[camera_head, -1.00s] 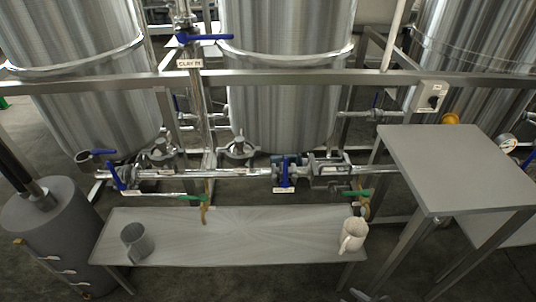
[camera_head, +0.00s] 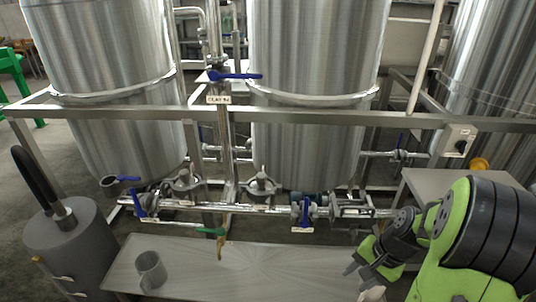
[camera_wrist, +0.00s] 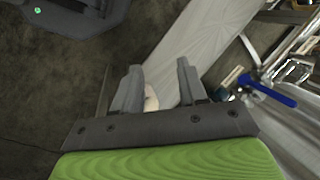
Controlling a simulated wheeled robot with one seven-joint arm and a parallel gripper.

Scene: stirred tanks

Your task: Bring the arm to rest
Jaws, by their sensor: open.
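My gripper (camera_head: 358,268) is at the lower right of the head view, at the end of my green and dark grey arm. It is over the right end of the low metal bench (camera_head: 240,262). In the wrist view my gripper (camera_wrist: 158,68) has its two grey fingers apart. A cream jug (camera_wrist: 151,98) shows partly between them, beyond the palm edge. I cannot tell how far it is from the fingers. In the head view only a bit of the cream jug (camera_head: 373,294) shows below the gripper.
A grey mug (camera_head: 150,270) stands on the bench's left part. A grey cylinder (camera_head: 72,248) stands left of the bench. Pipes with blue-handled valves (camera_head: 305,212) run behind it, below steel tanks (camera_head: 312,60). A higher metal table (camera_head: 425,184) is at right, partly hidden by my arm.

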